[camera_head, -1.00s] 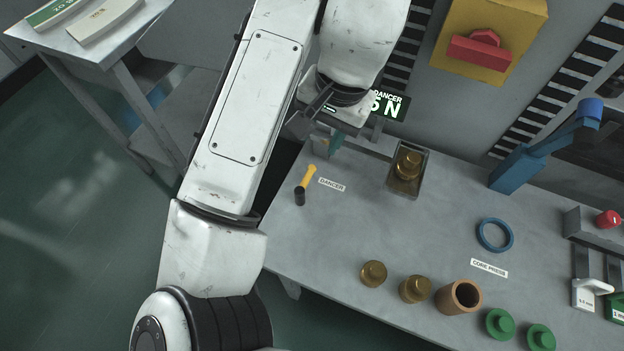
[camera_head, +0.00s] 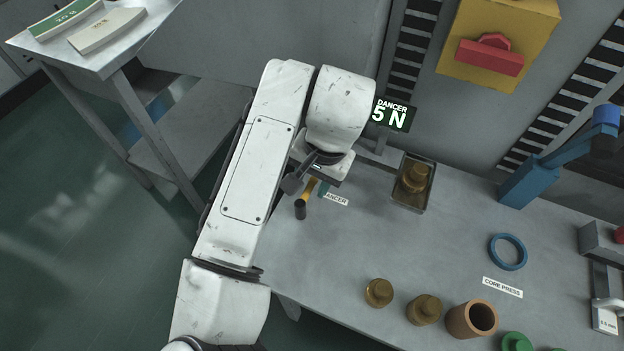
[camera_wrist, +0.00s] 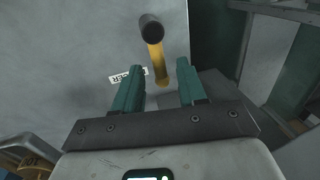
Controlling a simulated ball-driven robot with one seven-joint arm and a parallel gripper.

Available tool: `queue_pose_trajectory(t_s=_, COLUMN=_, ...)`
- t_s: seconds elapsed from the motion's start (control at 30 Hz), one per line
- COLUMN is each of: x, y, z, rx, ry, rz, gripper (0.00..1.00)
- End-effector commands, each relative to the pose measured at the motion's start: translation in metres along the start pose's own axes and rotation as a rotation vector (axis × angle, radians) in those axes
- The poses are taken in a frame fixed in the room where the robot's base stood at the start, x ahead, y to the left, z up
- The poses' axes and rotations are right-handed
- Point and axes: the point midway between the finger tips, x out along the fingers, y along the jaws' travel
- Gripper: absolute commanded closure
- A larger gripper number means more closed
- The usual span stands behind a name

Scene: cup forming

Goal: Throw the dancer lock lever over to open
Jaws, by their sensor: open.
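The dancer lock lever is a yellow bar with a black knob (camera_head: 300,209) at the left end of the bench, beside the DANCER label (camera_head: 337,199). A display (camera_head: 391,114) reads DANCER 5 N.
A bin with a brass piece (camera_head: 415,177) stands right of the lever. A blue ring (camera_head: 508,252), brass pieces, a brown cup (camera_head: 471,319) and a blue press (camera_head: 560,160) stand further right. A side table (camera_head: 135,45) is at the left.

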Motion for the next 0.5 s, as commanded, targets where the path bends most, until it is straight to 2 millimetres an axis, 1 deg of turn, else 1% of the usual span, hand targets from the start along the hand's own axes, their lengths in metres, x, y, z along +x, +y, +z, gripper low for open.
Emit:
queue_pose_trajectory(t_s=0.1, x=0.0032, y=0.0, z=-0.0001, rx=0.0, ry=0.001, rz=0.0, gripper=0.59)
queue_pose_trajectory(t_s=0.33, x=0.0033, y=0.0001, z=-0.0001, rx=0.001, ry=0.0, rz=0.0, gripper=0.6)
queue_pose_trajectory(t_s=0.5, x=0.0032, y=0.0001, z=-0.0001, rx=0.001, ry=0.0, rz=0.0, gripper=0.76)
